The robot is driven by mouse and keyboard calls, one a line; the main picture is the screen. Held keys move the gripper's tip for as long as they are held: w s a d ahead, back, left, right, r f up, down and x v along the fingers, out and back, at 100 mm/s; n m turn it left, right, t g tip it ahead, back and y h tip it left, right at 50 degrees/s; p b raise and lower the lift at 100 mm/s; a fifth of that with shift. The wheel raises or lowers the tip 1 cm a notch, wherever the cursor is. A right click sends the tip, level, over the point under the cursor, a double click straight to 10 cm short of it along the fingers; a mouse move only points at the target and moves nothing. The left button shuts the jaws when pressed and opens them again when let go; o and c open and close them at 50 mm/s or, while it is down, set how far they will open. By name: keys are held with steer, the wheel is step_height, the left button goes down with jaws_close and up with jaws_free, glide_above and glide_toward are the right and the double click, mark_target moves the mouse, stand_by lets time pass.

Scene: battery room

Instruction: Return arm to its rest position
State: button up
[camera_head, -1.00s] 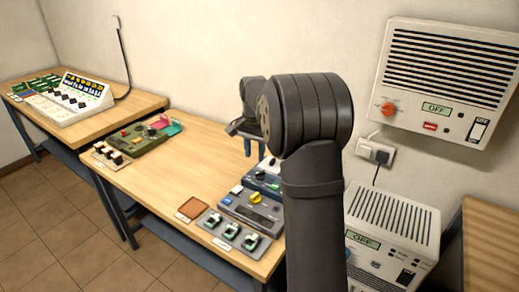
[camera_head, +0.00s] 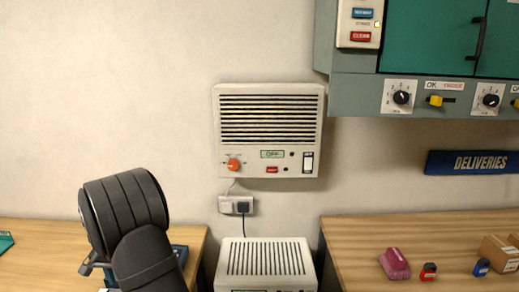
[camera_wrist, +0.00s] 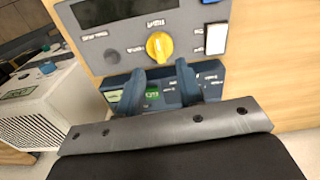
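My gripper (camera_wrist: 159,70) shows in the wrist view with its two blue-grey fingers apart and nothing between them. Just beyond the fingertips is a grey device (camera_wrist: 190,28) with a yellow knob (camera_wrist: 159,45), a dark screen and a white switch; I cannot tell whether the fingers touch it. A second device with a small green label (camera_wrist: 152,91) shows behind the fingers. In the head view my dark arm stands at the lower left and hides most of the gripper.
A wall unit (camera_head: 270,105) reading OFF hangs above a white vented box (camera_head: 266,258). The right table (camera_head: 360,228) holds a pink object (camera_head: 394,264), small red and blue items and a cardboard box (camera_head: 499,253). A green cabinet (camera_head: 430,35) overhangs it.

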step_height(320, 180, down, 6)
steer(key=shift+r, duration=0.2)
steer(key=shift+r, duration=0.1)
step_height(320, 180, up, 18)
steer(key=f, duration=0.1)
step_height(320, 180, down, 16)
steer(key=shift+f, duration=0.6)
steer(key=n, duration=0.6)
steer(key=shift+n, duration=0.3)
step_height(320, 180, up, 15)
steer(key=shift+r, duration=0.2)
